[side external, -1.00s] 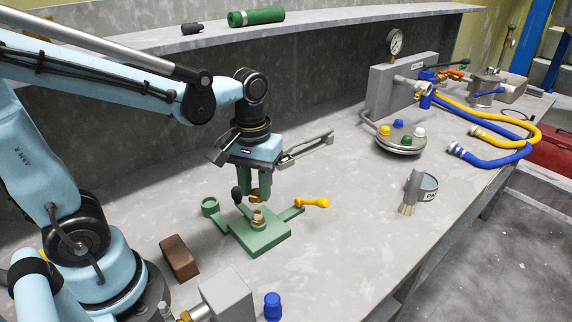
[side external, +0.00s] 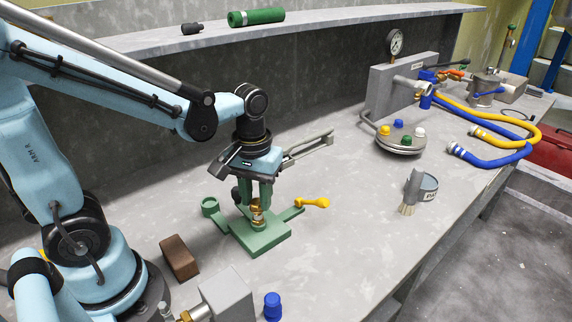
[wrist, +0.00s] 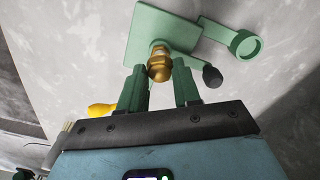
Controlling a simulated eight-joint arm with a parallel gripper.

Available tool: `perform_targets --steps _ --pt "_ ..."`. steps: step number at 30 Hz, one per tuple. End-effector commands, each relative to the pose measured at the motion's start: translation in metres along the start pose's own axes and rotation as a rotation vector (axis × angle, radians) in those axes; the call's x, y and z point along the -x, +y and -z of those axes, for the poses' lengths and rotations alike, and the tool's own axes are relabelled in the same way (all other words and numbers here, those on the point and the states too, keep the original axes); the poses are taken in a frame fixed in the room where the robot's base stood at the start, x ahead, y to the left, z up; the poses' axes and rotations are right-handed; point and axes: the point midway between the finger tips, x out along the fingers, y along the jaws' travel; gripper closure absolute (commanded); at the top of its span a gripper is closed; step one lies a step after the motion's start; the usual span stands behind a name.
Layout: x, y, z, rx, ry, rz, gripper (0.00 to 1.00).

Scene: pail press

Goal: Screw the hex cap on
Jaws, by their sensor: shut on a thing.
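The brass hex cap (side external: 257,208) is between the green fingers of my gripper (side external: 259,200), which is shut on it. The cap also shows in the wrist view (wrist: 160,70), between the fingertips. Under it, a brass fitting (side external: 259,224) stands upright on the green fixture (side external: 262,240). The cap is in line with the fitting and very close to it or touching. I cannot tell whether the threads are engaged. The fingers hide part of the cap in the side view.
The fixture has a yellow-handled arm (side external: 313,203), a green ring (side external: 210,206) and a black knob (wrist: 212,76) close to my gripper. A brown block (side external: 179,258) and a blue cap (side external: 272,306) lie nearer the front.

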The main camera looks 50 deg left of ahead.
Motion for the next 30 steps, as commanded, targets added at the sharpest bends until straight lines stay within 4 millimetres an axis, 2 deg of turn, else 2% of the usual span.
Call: perform_targets --steps 30 --pt "-0.023 0.000 0.000 0.000 0.000 0.000 0.98"
